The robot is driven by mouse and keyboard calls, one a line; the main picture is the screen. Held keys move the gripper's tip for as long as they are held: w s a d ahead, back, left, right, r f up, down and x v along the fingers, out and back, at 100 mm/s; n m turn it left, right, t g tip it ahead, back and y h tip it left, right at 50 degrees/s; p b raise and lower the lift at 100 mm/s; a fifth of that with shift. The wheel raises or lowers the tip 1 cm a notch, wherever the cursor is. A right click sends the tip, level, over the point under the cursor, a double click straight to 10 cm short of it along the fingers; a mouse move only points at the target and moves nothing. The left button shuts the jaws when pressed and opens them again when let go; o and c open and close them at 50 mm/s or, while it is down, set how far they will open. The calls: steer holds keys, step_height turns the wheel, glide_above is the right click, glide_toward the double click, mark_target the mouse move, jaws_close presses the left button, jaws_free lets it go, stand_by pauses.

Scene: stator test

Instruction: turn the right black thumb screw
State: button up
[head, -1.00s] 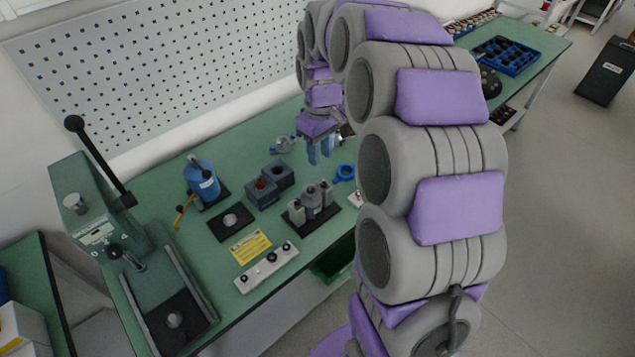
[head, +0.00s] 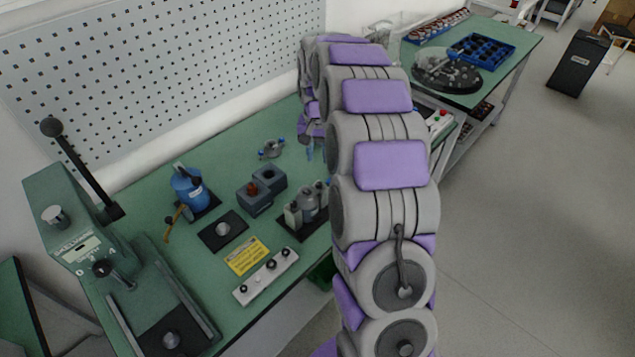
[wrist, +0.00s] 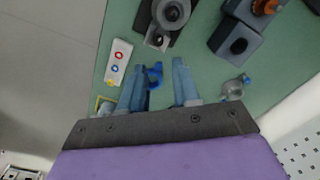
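A white bar (head: 252,283) lies near the front edge of the green bench in the head view, with several small dark round knobs on it. The rightmost black knob (head: 286,252) sits near its right end; I cannot tell for sure that these are the thumb screws. A blue ring-shaped part (wrist: 154,75) shows between the fingers, seemingly on the bench below. In the head view my arm mostly hides my gripper, well behind and right of the bar.
A grey fixture with cylinders (head: 308,203), dark blocks (head: 262,190), a blue bottle-like unit (head: 188,184), a dark plate (head: 212,238) and a yellow label (head: 246,257) surround the bar. A green press (head: 75,240) stands left. A pegboard (head: 160,75) backs the bench.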

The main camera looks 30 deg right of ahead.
mark_target(319, 183)
steer(key=f, duration=0.3)
steer(key=f+b, duration=0.1)
steer(key=f, duration=0.2)
steer(key=f+b, duration=0.1)
steer(key=f, duration=0.2)
steer(key=shift+d+f, duration=0.25)
steer(key=shift+f, duration=0.75)
jaws_close()
